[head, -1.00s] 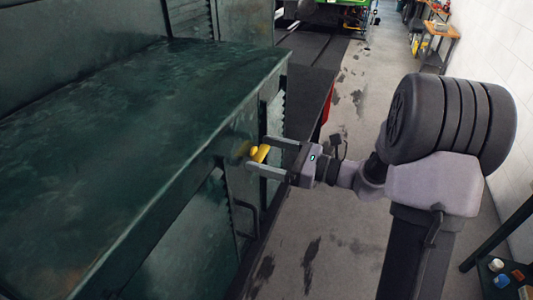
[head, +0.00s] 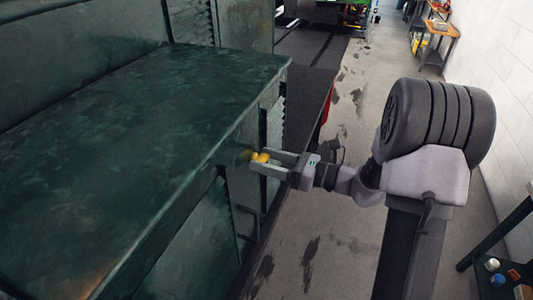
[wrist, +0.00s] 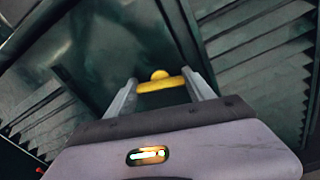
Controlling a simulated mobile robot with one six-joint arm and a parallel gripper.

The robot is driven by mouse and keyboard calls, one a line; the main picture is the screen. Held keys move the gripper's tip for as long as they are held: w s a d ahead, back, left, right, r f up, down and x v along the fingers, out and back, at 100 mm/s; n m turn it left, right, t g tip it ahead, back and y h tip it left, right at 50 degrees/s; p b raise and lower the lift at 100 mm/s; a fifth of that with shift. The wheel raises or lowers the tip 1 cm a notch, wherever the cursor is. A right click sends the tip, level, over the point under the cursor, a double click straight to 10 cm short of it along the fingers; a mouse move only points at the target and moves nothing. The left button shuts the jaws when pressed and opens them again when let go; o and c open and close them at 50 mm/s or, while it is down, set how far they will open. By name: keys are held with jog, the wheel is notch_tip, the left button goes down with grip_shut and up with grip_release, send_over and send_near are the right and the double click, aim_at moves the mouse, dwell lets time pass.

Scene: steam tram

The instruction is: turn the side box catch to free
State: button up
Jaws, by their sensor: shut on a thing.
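The side box catch is a small yellow handle (head: 260,157) on the upright side of the dark green box (head: 140,130), just below its lid edge. My gripper (head: 262,161) reaches it from the right, with one finger on each side. In the wrist view the yellow bar of the catch (wrist: 162,86) spans between the two grey fingers, and a round yellow knob shows behind it. The gripper is shut on the catch. The wrist view sees the box side tilted. The catch's mount is partly hidden.
A dark pull handle (head: 246,222) sits on the box side below the catch. Louvred panels flank it in the wrist view.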

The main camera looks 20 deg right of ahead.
jog(key=m+p, duration=0.3)
jog(key=shift+r+m+p, duration=0.2)
jog(key=shift+m+p, duration=0.15)
jog(key=shift+m, duration=0.05)
jog(key=m+p, duration=0.4)
jog(key=shift+w+d+f+m, duration=0.1)
jog(key=shift+m, duration=0.2)
jog(key=m+p, duration=0.3)
jog(key=m, duration=0.1)
jog(key=shift+f, duration=0.15)
jog(key=shift+f+m+p, duration=0.15)
jog(key=shift+m+p, duration=0.7)
jog(key=shift+m, duration=0.45)
jog(key=o, duration=1.4)
